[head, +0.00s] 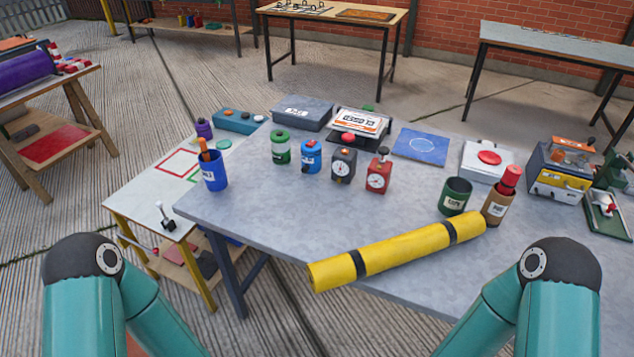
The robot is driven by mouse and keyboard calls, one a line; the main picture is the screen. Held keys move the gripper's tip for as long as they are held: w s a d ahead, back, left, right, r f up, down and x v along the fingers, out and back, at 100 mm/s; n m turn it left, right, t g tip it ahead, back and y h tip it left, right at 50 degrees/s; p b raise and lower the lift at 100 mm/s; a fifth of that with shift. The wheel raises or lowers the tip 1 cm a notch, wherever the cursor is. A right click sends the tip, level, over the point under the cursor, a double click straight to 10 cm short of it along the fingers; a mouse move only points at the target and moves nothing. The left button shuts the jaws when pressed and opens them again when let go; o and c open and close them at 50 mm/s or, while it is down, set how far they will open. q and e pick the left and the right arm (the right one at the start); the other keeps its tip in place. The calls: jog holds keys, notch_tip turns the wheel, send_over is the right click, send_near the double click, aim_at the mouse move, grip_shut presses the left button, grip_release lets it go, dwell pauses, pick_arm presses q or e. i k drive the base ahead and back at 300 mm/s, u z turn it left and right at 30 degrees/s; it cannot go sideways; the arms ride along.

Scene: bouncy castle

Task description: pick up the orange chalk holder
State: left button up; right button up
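An orange stick-like object (204,148), which looks like the orange chalk holder, stands upright in a blue cup (215,174) with a white label. Its lower part is hidden inside the cup. The cup stands at the left corner of the grey table (290,210). Neither of my grippers is in view; only teal links and dark joints of my two arms show at the bottom left and bottom right, apart from the cup.
A yellow roll with black bands (400,250) lies along the table's front. A green cup (455,195) and a brown cup (496,208) stand behind it. A lower white table (150,200) adjoins left.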

aim_at(205, 152)
jog(key=z, duration=0.3)
jog(key=k, duration=1.3)
jog(key=u, duration=0.65)
jog(key=i, duration=1)
jog(key=u, duration=0.05)
